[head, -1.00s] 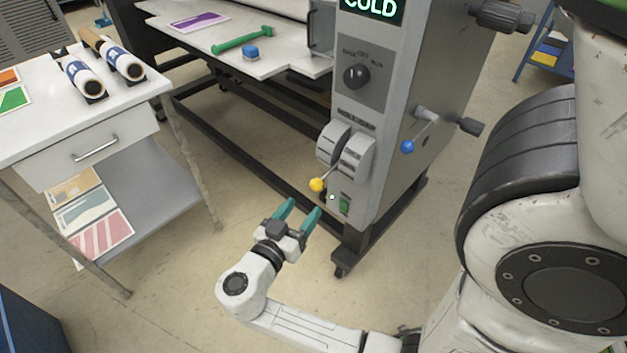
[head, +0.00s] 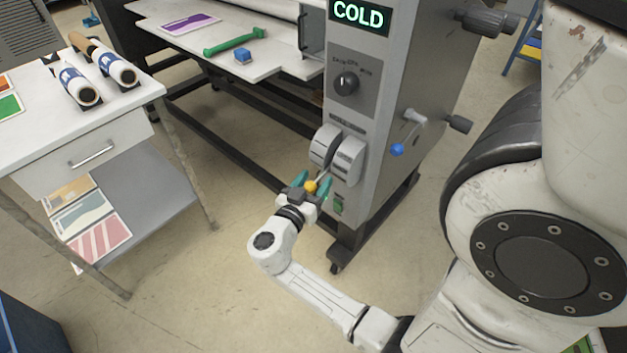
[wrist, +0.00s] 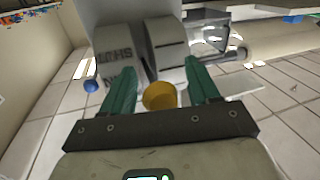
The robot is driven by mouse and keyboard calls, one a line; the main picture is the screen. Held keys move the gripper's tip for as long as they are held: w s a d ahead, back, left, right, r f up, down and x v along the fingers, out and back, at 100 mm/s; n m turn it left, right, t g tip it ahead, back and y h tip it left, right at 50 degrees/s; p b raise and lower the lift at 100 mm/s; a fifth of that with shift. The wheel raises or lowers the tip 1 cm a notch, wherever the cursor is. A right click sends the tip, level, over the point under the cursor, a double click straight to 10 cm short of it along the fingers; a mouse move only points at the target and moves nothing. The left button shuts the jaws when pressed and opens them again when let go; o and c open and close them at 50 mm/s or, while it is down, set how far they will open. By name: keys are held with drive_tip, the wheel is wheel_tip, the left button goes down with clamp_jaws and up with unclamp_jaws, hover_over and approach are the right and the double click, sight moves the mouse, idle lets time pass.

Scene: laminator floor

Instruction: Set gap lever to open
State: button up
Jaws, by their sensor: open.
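The gap lever has a yellow ball knob (head: 310,187) on a short rod, low on the front of the grey machine column. Its rod comes out of a slot between two rounded grey housings (head: 347,161). In the wrist view the housing (wrist: 117,42) carries upside-down lettering that looks like "SHUT". My gripper (head: 313,182) is open at the lever, with one teal finger on each side of the knob. In the wrist view the yellow knob (wrist: 160,97) sits between the fingers, apart from both, nearer the palm than the tips.
A blue-knobbed crank (head: 398,150) is on the column's right side. A selector dial (head: 346,83) and a "COLD" display (head: 361,14) are above the lever; a green switch (head: 338,205) is below. A white drawer table (head: 120,120) stands left. Floor between is clear.

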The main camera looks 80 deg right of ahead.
drive_tip(key=shift+c, duration=0.3)
clamp_jaws()
idle(0.3)
